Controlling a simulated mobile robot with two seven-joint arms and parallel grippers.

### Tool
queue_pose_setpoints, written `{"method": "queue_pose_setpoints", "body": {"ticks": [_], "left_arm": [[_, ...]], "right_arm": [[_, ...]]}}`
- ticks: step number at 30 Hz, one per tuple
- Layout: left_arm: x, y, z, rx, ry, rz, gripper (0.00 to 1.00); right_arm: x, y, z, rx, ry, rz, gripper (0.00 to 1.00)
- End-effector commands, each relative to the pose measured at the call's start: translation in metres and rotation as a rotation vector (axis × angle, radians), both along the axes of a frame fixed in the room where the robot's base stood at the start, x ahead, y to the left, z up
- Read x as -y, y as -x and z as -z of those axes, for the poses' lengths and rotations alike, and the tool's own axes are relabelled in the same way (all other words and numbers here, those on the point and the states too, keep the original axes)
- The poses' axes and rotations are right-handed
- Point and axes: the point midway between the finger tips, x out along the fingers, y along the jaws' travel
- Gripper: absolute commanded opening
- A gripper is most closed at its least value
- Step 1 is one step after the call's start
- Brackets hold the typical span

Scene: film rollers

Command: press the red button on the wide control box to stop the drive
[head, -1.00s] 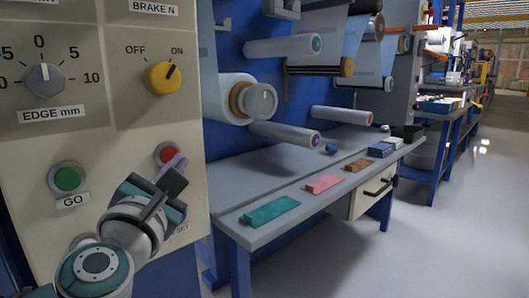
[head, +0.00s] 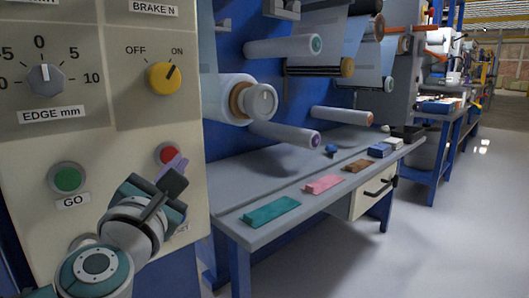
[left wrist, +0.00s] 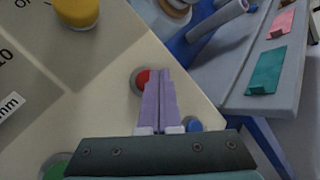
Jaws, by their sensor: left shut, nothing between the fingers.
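The wide control box (head: 120,110) fills the left of the head view, with a cream face. Its red button (head: 168,153) sits in a grey ring at the lower right of the face, partly hidden behind my fingers. My left gripper (head: 178,163) is shut and empty, its pale purple fingers at the lower right edge of the button in this view. In the left wrist view the shut fingers (left wrist: 159,80) point at the red button (left wrist: 141,79) and cover its right part. I cannot tell whether they touch it. My right gripper is not in view.
A green GO button (head: 67,179), a yellow OFF/ON knob (head: 164,77) and a grey EDGE knob (head: 44,79) share the panel. A grey bench (head: 240,180) with coloured pieces stands to the right, below several film rollers (head: 240,99). The floor at right is clear.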

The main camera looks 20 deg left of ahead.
Motion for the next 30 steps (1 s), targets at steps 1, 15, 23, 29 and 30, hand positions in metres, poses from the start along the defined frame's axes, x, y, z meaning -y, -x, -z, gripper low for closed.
{"method": "queue_pose_setpoints", "body": {"ticks": [1, 15, 23, 29, 30], "left_arm": [[0.0, 0.0, 0.0, 0.0, 0.0, 0.0, 0.0], [0.0, 0.0, 0.0, 0.0, 0.0, 0.0, 0.0], [-0.0017, -0.0006, 0.0001, 0.001, 0.0, -0.001, 0.0], [-0.0078, -0.003, 0.0003, 0.001, 0.0, -0.001, 0.0], [-0.0082, -0.0032, 0.0002, 0.0, 0.0, 0.0, 0.0]], "right_arm": [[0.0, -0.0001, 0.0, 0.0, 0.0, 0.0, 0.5], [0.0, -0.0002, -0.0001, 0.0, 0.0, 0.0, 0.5], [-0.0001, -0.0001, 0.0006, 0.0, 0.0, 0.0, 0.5], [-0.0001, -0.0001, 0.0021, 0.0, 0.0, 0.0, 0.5], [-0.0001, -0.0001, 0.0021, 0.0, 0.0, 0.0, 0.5]]}}
